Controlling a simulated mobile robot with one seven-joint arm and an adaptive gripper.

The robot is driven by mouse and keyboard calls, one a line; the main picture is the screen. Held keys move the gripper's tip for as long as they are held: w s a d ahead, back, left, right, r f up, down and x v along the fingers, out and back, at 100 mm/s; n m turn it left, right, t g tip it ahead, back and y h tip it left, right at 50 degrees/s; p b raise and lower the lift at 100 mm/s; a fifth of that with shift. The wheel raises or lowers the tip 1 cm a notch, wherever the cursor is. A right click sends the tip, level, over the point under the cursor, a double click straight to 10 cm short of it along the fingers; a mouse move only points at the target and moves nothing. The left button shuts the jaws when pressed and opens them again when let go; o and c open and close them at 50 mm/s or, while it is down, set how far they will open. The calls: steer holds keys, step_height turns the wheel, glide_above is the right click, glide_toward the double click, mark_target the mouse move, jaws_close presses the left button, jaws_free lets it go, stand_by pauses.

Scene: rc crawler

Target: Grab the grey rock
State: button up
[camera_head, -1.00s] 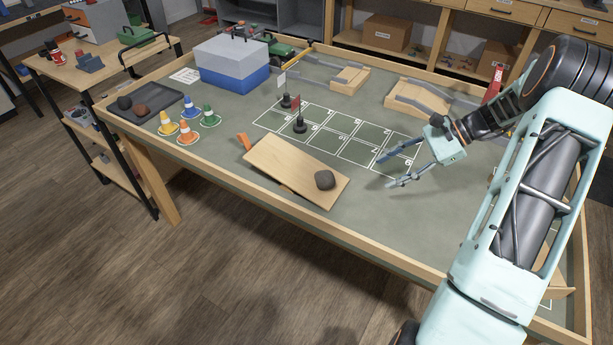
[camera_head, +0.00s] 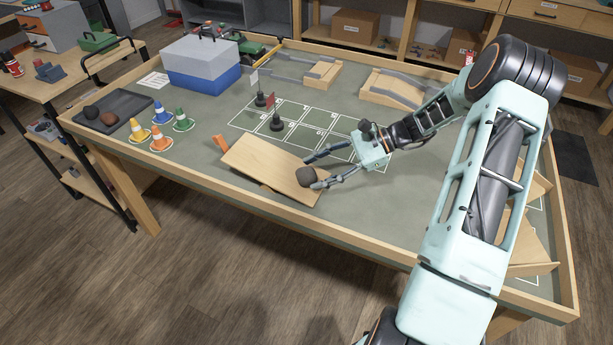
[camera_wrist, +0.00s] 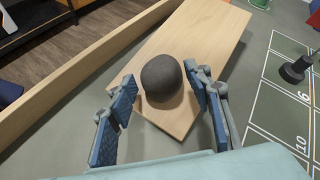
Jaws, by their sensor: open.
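The grey rock (camera_head: 306,176) is a dark, rounded stone near the lower right end of the tilted wooden board (camera_head: 255,165). My gripper (camera_head: 308,171) is open, with one finger on each side of the rock. In the wrist view the rock (camera_wrist: 162,78) sits between the two blue-padded fingertips (camera_wrist: 163,84). The right finger looks very close to it, and a gap shows at the left finger. I cannot tell whether either touches. The rock rests on the board (camera_wrist: 205,40).
The wooden table rim (camera_head: 210,182) runs along the near side. Black flag stands (camera_head: 277,123) stand on the marked grid behind the board. Several cones (camera_head: 161,139) and a dark tray (camera_head: 125,125) with rocks are at the left. Wooden ramps (camera_head: 395,90) stand at the back.

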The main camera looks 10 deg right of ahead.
steer(key=shift+x, duration=0.9)
steer(key=shift+c, duration=0.2)
steer(key=c, duration=1)
